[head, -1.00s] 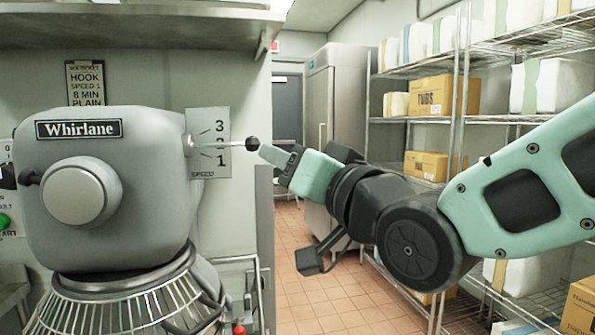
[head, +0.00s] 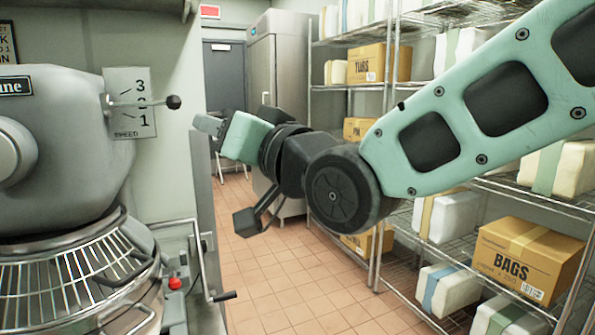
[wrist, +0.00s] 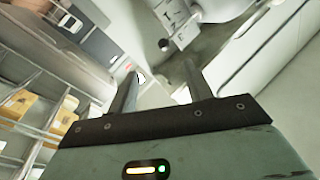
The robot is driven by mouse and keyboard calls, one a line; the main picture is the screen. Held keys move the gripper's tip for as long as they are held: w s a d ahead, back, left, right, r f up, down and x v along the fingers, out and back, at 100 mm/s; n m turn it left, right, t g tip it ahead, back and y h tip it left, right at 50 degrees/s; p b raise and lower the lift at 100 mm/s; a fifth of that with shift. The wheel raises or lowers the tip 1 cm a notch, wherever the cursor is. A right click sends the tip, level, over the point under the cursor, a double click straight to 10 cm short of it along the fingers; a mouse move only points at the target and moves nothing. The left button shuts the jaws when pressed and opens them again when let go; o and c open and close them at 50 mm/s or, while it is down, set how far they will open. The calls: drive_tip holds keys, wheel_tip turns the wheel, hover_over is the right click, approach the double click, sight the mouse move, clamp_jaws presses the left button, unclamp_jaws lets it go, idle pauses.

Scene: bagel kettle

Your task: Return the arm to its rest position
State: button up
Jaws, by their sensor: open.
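My gripper (head: 208,124) is in the middle of the head view, to the right of the mixer's speed lever and apart from it. In the wrist view its two fingers (wrist: 158,88) stand apart with nothing between them. My arm reaches in from the right, bent at the dark wrist joints. The grey mixer (head: 60,150) stands at the left, and its speed lever (head: 173,102) has a black knob and points right, in front of the speed plate (head: 130,125).
Wire shelves (head: 400,85) with boxes line the right side, including a box marked BAGS (head: 525,262). A steel fridge (head: 262,80) and a dark door (head: 226,75) stand at the back. Tiled floor (head: 290,285) is open in the middle. A crank handle (head: 222,296) sticks out below the mixer.

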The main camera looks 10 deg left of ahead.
drive_tip(key=s+d+f+g+h, duration=0.25)
drive_tip(key=d+f+h, duration=0.35)
drive_tip(key=f, duration=0.5)
drive_tip(key=s+d+f+g+h, duration=0.3)
drive_tip(key=s+d+f, duration=0.2)
drive_tip(key=d, duration=0.3)
drive_tip(key=s+d+f+n+g+h+p, duration=0.1)
drive_tip(key=s+d+f+g+h, duration=0.2)
drive_tip(key=s+d+f, duration=0.2)
drive_tip(key=d+f, duration=0.2)
drive_tip(key=d, duration=0.1)
drive_tip(key=shift+d+f+p, duration=0.3)
drive_tip(key=shift+d+f, duration=0.05)
drive_tip(key=shift+f, duration=0.05)
drive_tip(key=s+d+g+h, duration=0.1)
drive_tip(key=s+d, duration=0.1)
drive_tip(key=s+d+f+g+h, duration=0.1)
drive_tip(key=s+d, duration=0.1)
drive_tip(key=s+d+f+g+h, duration=0.1)
drive_tip(key=s+d, duration=0.1)
drive_tip(key=s, duration=0.1)
drive_tip(key=shift+d+f+n, duration=0.15)
drive_tip(key=shift+d+n, duration=0.15)
drive_tip(key=shift+d, duration=0.1)
drive_tip(key=shift+c, duration=0.3)
